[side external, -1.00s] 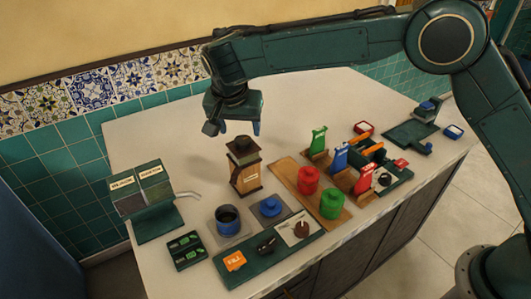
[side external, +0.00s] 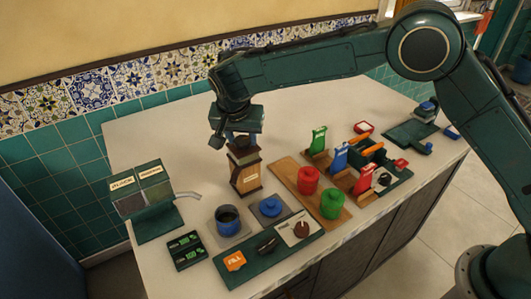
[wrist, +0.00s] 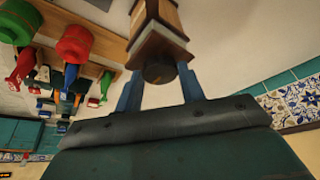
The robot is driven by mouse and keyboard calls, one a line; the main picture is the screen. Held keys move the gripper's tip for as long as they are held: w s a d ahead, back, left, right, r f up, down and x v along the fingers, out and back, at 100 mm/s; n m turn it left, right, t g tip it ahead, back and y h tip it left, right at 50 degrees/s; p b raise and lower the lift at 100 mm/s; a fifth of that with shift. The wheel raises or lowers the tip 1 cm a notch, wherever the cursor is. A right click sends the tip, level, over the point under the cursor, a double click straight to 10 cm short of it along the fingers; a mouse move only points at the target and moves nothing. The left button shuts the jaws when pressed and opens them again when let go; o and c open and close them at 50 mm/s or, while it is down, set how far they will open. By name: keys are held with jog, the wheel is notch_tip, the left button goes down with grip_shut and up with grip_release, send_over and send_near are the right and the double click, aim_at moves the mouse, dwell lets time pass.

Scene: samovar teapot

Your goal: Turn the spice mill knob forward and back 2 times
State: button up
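The spice mill (side external: 245,176) is a wooden, upright body with a dark base and a dark top, standing on the counter. Its dark round knob (wrist: 158,72) shows in the wrist view at the end of the mill. My gripper (side external: 238,136) is directly above the mill, pointing down. In the wrist view its two blue fingers (wrist: 160,82) are apart, one on each side of the knob, with narrow gaps seeming to show. In the side view the gripper largely hides the knob.
A dispenser with a spout (side external: 155,195) stands left of the mill. A blue-lidded pot (side external: 270,207) and dark pot (side external: 228,219) stand in front. Red (side external: 308,179) and green (side external: 332,204) canisters stand on a board to the right. Counter behind the mill is clear.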

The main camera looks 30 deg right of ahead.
jog(key=shift+n, duration=0.3)
jog(key=n, duration=0.1)
jog(key=n+y, duration=0.1)
jog(key=n, duration=0.1)
jog(key=shift+s+d+n+t+y, duration=0.1)
jog(key=shift+d+n+t+y, duration=0.2)
jog(key=shift+n+t, duration=0.1)
jog(key=n+y, duration=0.1)
jog(key=n, duration=0.2)
jog(key=shift+d+n, duration=0.1)
jog(key=shift+n, duration=0.2)
jog(key=n+y, duration=0.1)
jog(key=n, duration=0.1)
jog(key=n+y, duration=0.1)
jog(key=n, duration=0.1)
jog(key=shift+d+n, duration=0.2)
jog(key=shift+n, duration=0.1)
jog(key=n, duration=0.2)
jog(key=n+g+y, duration=0.1)
jog(key=n, duration=0.1)
jog(key=shift+d+y, duration=0.1)
jog(key=shift+y, duration=0.2)
jog(key=o, duration=1)
